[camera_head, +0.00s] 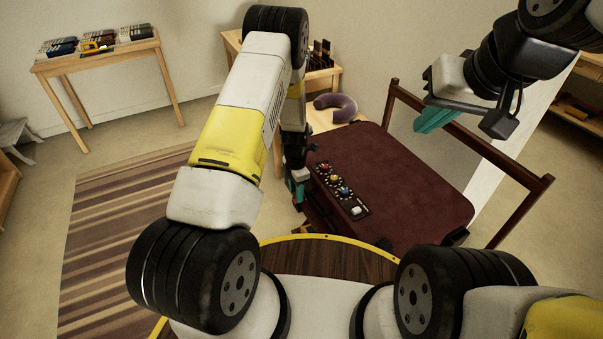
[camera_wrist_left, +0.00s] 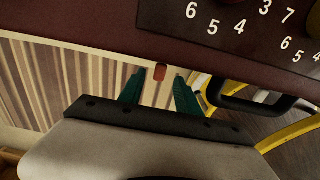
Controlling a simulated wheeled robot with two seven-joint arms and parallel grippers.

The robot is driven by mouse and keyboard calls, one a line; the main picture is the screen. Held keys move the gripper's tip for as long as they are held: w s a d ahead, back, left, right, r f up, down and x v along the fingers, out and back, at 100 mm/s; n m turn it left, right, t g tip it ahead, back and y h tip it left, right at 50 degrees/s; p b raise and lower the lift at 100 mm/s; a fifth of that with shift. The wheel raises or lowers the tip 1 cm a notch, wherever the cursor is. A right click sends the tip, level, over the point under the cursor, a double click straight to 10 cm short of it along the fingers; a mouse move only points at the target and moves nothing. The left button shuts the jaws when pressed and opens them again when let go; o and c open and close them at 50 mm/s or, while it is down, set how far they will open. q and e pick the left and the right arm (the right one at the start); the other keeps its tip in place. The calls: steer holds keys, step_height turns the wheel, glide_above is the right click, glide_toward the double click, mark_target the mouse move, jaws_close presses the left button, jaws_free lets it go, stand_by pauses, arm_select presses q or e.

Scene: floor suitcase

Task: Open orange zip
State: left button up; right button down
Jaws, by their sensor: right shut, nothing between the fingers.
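The dark red suitcase (camera_head: 415,190) lies flat in front of me; its side edge (camera_wrist_left: 90,22) crosses the top of the left wrist view. The small orange zip pull (camera_wrist_left: 161,72) hangs at that edge. My left gripper (camera_head: 297,188) is at the suitcase's left side. In the left wrist view its teal fingers (camera_wrist_left: 160,82) are apart, with the zip pull between their tips; neither finger is clearly touching it. The zip pull cannot be made out in the head view. My right gripper (camera_head: 436,119) is shut and empty, raised above the suitcase's far right part.
A panel of coloured dials (camera_head: 340,188) is on the suitcase top. A black handle (camera_wrist_left: 255,103) is to the right of the zip pull. A wooden frame (camera_head: 518,212) stands along the right, and a neck pillow (camera_head: 337,106) lies behind. A striped rug (camera_head: 115,225) is left.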

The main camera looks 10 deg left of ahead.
arm_select(q)
steer(key=shift+f, duration=1.4)
jaws_close()
stand_by(0.4)
